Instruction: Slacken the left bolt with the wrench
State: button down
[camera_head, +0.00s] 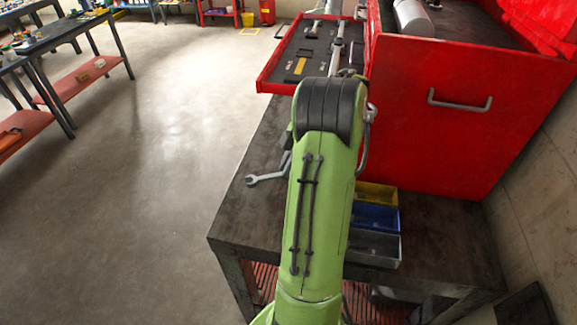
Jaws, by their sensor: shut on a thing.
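A grey metal wrench (266,177) shows left of my green arm, low over the dark workbench top. Its open-ended head points left, and its other end is hidden behind the arm. A small dark part of my gripper (286,160) shows at the arm's left edge, right by the wrench shaft. The gripper is shut on the wrench, though the fingertips are mostly covered by my arm. I cannot tell whether the wrench touches the bench. No bolt or motor can be made out in this view.
The dark workbench (236,213) carries a red tool cabinet (450,120) on the right. An open red drawer (277,66) with tools juts out behind. Yellow (376,193), blue (375,217) and grey (373,244) bins stand right of my arm. Open floor lies left.

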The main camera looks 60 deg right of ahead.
jog(key=shift+r, duration=0.25)
notch_tip(320, 180, up, 5)
jog(key=p, duration=0.4)
jog(key=shift+r+p, duration=0.15)
jog(key=shift+p, duration=0.2)
jog(key=shift+f, duration=0.2)
